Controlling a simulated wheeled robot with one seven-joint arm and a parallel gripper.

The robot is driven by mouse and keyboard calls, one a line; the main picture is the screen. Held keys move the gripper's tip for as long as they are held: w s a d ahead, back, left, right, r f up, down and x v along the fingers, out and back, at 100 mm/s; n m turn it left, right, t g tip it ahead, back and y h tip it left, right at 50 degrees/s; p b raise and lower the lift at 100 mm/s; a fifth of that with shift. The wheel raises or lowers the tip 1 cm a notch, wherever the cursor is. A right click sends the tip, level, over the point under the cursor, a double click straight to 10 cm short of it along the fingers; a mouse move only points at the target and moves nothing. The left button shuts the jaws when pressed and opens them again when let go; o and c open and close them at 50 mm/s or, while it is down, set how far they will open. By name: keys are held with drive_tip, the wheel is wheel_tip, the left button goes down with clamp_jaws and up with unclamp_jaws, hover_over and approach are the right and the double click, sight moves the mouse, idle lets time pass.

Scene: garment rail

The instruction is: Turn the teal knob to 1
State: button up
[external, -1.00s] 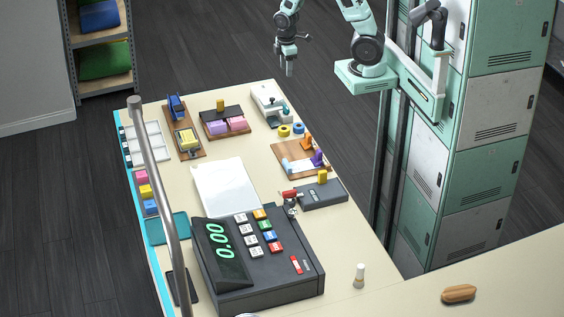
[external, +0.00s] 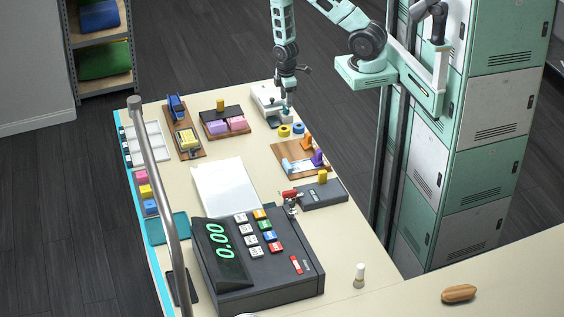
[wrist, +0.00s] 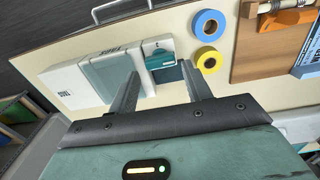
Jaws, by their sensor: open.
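A white device (external: 264,93) stands at the far right corner of the bench. It carries small teal parts on top; a dark teal part (wrist: 160,57) with a lighter strip shows in the wrist view, beside a grey-teal panel (wrist: 110,70). I cannot tell for sure which of these is the knob, nor read any setting. My gripper (external: 287,104) is over the device's right side, pointing down. In the wrist view my gripper (wrist: 163,78) has its fingers apart with nothing between them, the device lying beyond and partly hidden by the left finger.
Blue and yellow tape rolls (wrist: 209,26) lie right of the device. A wooden board (external: 300,160) with orange and purple items is nearer. A dark board with pink blocks (external: 225,125) lies to the left. A large register (external: 265,270) fills the near end.

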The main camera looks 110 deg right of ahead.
sight(286, 110)
drive_tip(key=shift+f+p, duration=0.35)
drive_tip(key=shift+f, duration=1.3)
drive_tip(key=c, duration=0.7)
